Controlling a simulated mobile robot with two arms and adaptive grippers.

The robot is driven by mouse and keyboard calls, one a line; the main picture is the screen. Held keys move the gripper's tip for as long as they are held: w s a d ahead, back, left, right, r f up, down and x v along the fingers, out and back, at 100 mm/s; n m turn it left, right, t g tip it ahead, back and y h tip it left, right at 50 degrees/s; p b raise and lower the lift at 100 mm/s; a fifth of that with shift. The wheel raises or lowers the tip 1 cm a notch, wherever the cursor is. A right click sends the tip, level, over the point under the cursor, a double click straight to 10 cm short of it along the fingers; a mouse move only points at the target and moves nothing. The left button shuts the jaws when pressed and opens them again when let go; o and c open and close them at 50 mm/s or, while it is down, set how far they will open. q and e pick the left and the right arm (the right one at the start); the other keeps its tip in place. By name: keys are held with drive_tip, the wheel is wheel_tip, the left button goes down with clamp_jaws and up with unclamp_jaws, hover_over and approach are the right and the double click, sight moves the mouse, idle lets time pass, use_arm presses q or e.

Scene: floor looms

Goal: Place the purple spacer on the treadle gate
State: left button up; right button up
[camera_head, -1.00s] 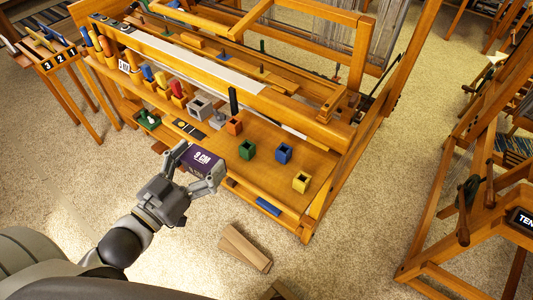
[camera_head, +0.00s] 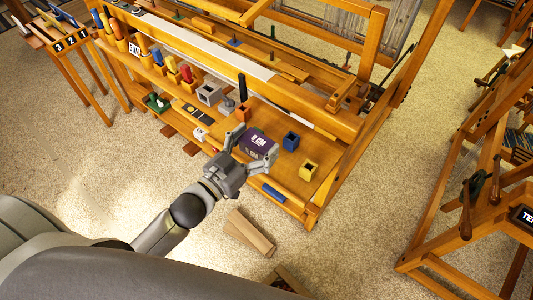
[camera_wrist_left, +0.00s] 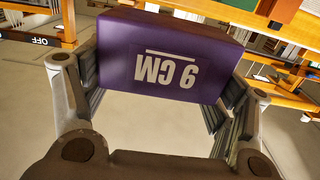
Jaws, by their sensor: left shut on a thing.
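I cannot tell for sure which part of the loom is the treadle gate. My right gripper is not in view.
On the shelf stand a blue open box (camera_head: 290,141), a yellow one (camera_head: 307,170) and an orange one (camera_head: 242,114). A grey block (camera_head: 209,94) is further left. A blue bar (camera_head: 273,193) lies low at the front. Wooden boards (camera_head: 248,231) lie on the carpet.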

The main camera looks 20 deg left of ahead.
sight(266, 149)
use_arm(q)
drive_tip(key=d+f, duration=0.1)
drive_tip(key=w+d+f, duration=0.1)
drive_tip(key=f, duration=0.1)
drive_tip(key=shift+w, duration=0.2)
drive_tip(key=shift+f, duration=1.5)
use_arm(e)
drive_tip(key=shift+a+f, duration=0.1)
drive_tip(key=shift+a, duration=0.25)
use_arm(q)
drive_tip(key=shift+f, duration=0.2)
drive_tip(key=o, duration=1)
drive_tip(key=shift+o, duration=0.2)
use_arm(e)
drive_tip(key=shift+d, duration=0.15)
